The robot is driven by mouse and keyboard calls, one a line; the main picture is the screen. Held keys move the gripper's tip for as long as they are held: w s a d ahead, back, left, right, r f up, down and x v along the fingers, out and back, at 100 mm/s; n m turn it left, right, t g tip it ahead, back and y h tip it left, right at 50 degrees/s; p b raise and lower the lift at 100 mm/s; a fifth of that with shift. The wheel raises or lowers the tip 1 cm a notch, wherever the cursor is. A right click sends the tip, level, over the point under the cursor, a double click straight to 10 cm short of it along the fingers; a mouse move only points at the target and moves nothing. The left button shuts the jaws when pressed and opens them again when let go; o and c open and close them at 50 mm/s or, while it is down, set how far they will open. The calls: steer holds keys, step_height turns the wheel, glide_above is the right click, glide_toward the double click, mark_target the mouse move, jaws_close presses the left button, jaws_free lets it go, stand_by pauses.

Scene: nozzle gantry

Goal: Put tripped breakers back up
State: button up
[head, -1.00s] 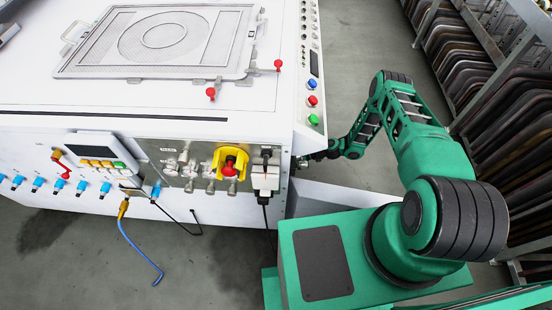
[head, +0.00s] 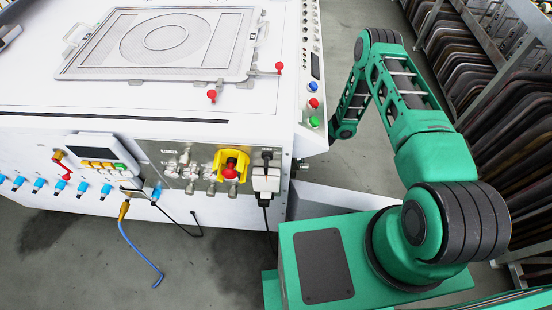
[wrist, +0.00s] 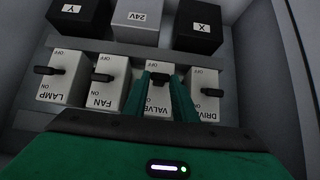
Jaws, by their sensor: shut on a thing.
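In the wrist view a row of pale breakers, with OFF and ON marks upside down, is in front of me. From left they are the LAMP breaker (wrist: 66,87), the FAN breaker (wrist: 108,98), one whose label seems to start with VAL (wrist: 160,102), and the DRIVE breaker (wrist: 208,108). Each has a small dark lever. My gripper (wrist: 161,79) has its green fingers on either side of the VAL breaker's lever, shut on it. The head view shows neither breakers nor gripper.
Dark Y (wrist: 78,15) and X (wrist: 200,27) blocks and a grey 24V block (wrist: 136,20) sit above the breakers. Grey walls enclose the row at the sides. In the head view, the white machine (head: 60,115) stands left of my arm, and a rack (head: 490,80) stands right.

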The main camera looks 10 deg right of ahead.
steer(key=shift+w, duration=0.15)
steer(key=o, duration=1)
steer(key=shift+o, duration=0.2)
steer(key=v, duration=1.1)
steer(key=shift+f, duration=0.1)
